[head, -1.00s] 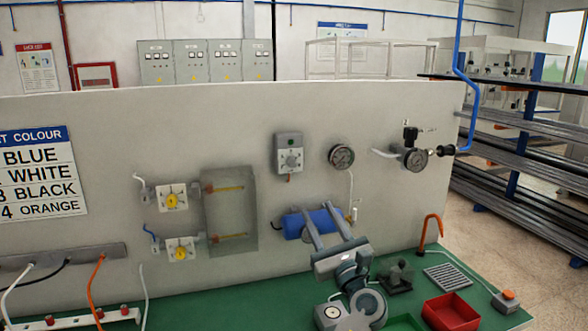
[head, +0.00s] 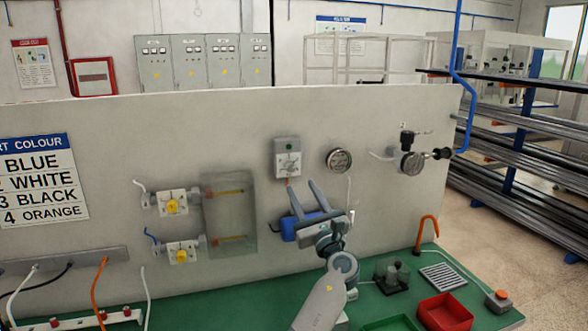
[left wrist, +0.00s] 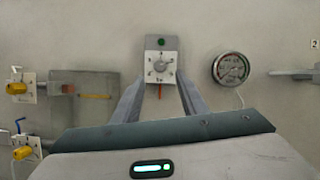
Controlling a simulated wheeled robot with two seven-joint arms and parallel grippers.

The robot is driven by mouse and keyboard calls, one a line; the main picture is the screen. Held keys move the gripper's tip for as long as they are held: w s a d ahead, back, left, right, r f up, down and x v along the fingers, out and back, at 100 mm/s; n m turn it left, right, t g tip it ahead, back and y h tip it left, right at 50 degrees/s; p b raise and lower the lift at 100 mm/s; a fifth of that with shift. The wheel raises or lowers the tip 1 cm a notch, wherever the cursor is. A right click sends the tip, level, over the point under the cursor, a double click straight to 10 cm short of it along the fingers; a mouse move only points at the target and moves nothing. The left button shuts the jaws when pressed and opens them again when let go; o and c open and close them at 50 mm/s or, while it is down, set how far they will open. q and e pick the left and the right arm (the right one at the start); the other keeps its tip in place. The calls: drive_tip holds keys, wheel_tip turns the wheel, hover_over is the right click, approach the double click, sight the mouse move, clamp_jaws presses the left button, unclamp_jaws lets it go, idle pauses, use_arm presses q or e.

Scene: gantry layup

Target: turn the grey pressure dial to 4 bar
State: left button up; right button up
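The grey pressure dial (head: 288,164) is a round knob on a pale numbered plate, in a grey box on the upright panel. In the left wrist view the dial (left wrist: 160,67) is straight ahead, with a green lamp above it. Its setting is too small to read. My left gripper (head: 304,188) is open and empty, below and in front of the dial, fingers pointing up towards it. In the left wrist view its fingers (left wrist: 159,82) stand apart on either side of the dial's lower part; I see no contact. My right gripper is not in view.
A round pressure gauge (head: 338,160) is right of the dial, with a regulator (head: 411,161) farther right. A blue cylinder (head: 291,229) is partly hidden behind my gripper. A clear cover (head: 229,213) and yellow-knobbed valves (head: 172,203) are to the left. A red tray (head: 446,313) lies on the bench.

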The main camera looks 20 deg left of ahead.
sight(292, 170)
use_arm(q)
drive_tip(key=p+x, duration=0.1)
drive_tip(key=x, duration=0.4)
drive_tip(key=shift+w+a+r+p, duration=0.2)
drive_tip(key=shift+r+p, duration=0.05)
drive_tip(key=shift+p, duration=0.15)
drive_tip(key=shift+x, duration=0.9)
drive_tip(key=shift+f, duration=0.1)
drive_tip(key=shift+c, duration=0.4)
clamp_jaws()
